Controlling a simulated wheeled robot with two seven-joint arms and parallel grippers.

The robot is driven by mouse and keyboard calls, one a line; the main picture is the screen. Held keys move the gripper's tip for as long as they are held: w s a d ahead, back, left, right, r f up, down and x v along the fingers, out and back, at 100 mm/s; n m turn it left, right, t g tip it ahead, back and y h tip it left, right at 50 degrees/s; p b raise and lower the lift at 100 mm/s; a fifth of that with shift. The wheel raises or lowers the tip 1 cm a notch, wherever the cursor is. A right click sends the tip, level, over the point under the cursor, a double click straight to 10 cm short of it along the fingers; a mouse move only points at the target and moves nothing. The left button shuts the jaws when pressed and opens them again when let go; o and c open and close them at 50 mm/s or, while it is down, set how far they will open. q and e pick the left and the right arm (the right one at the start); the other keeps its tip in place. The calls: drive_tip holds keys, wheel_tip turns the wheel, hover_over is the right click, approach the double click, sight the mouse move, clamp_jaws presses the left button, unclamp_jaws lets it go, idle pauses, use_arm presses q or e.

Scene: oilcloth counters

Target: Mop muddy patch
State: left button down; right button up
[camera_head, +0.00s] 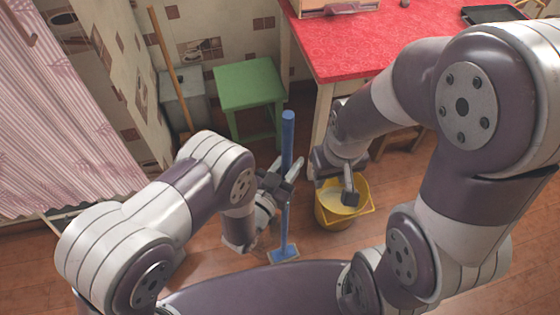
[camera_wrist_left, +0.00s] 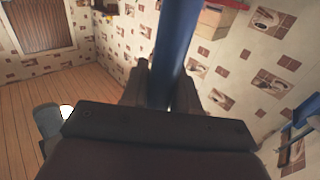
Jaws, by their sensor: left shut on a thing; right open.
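A blue mop (camera_head: 287,135) stands nearly upright on the wooden floor, with its flat blue head (camera_head: 284,254) low down. My left gripper (camera_head: 286,182) is shut around the middle of its handle. The blue handle (camera_wrist_left: 178,45) also rises between the fingers in the left wrist view. My right gripper (camera_head: 350,186) is open and empty above a yellow bucket (camera_head: 327,212), which holds something pale. No muddy patch shows clearly; my arms and body hide much of the floor.
A green stool (camera_head: 248,85) stands behind the mop. A red-topped table (camera_head: 350,45) is at the back right. A grey box (camera_head: 183,100) and a wooden stick (camera_head: 168,60) are by the wall. A pink curtain (camera_head: 60,110) hangs at left.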

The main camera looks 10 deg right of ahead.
use_arm(q)
drive_tip(key=shift+a+f, duration=0.1)
drive_tip(key=shift+f, duration=0.1)
wheel_tip(320, 180, down, 6)
drive_tip(key=b, duration=0.5)
drive_tip(key=shift+r, duration=0.1)
drive_tip(key=shift+f+b, duration=0.95)
drive_tip(key=shift+f, duration=0.05)
drive_tip(key=shift+w+r+b, duration=0.15)
drive_tip(key=shift+w+b, duration=0.3)
drive_tip(key=shift+w, duration=1.8)
